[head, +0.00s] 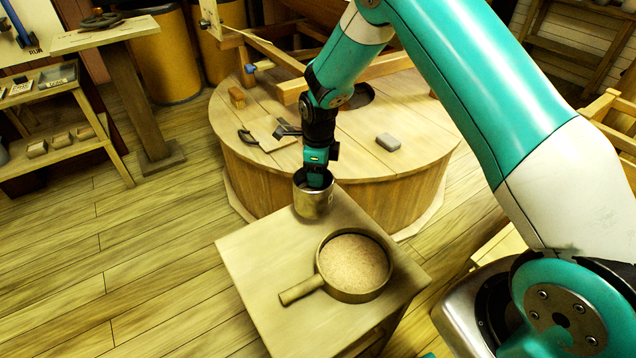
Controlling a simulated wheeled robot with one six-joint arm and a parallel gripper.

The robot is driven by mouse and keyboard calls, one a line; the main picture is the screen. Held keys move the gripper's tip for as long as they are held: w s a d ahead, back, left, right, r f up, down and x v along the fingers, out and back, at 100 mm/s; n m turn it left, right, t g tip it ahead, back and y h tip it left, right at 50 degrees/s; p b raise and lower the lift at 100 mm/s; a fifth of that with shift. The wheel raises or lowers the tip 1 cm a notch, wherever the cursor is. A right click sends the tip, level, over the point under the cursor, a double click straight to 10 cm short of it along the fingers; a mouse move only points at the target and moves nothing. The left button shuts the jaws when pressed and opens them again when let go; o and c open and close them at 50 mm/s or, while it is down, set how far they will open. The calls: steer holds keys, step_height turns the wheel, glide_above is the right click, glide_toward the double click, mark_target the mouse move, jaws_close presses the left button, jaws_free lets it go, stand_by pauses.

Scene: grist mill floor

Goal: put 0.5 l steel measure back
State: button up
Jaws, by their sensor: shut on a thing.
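The steel measure (312,205) is a small shiny metal cup at the far corner of a square wooden stand (250,262). It looks upright; I cannot tell whether it rests on the stand or hangs just above it. My gripper (315,180) points down at the measure and is shut on it at the rim. The fingertips are partly hidden inside the cup and its inside is mostly out of sight.
A round sieve with a handle (350,264), filled with brown meal, sits nearer on the stand. Behind is a round wooden millstone casing (260,172) with a grey block (388,142) and tools on top. A shelf (55,150) stands left. The floor at left is clear.

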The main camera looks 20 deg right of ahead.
steer(key=shift+f, duration=2.05)
steer(key=o, duration=1.4)
steer(key=shift+f, duration=0.1)
step_height(320, 180, up, 12)
steer(key=shift+f+p, duration=0.1)
steer(key=shift+p, duration=0.3)
steer(key=s+a+r+n+y, duration=0.1)
steer(key=s+a+r+n, duration=0.2)
steer(key=s+r+n, duration=0.55)
steer(key=s+a+r+n+y, duration=0.2)
steer(key=s+a+r+n, duration=0.2)
steer(key=s+r+n, duration=0.45)
steer(key=s+a+r+n+y, duration=0.1)
steer(key=s+r+n, duration=0.2)
steer(key=s+n, duration=1.1)
steer(key=shift+s+a+n, duration=0.25)
steer(key=shift+s+n, duration=0.15)
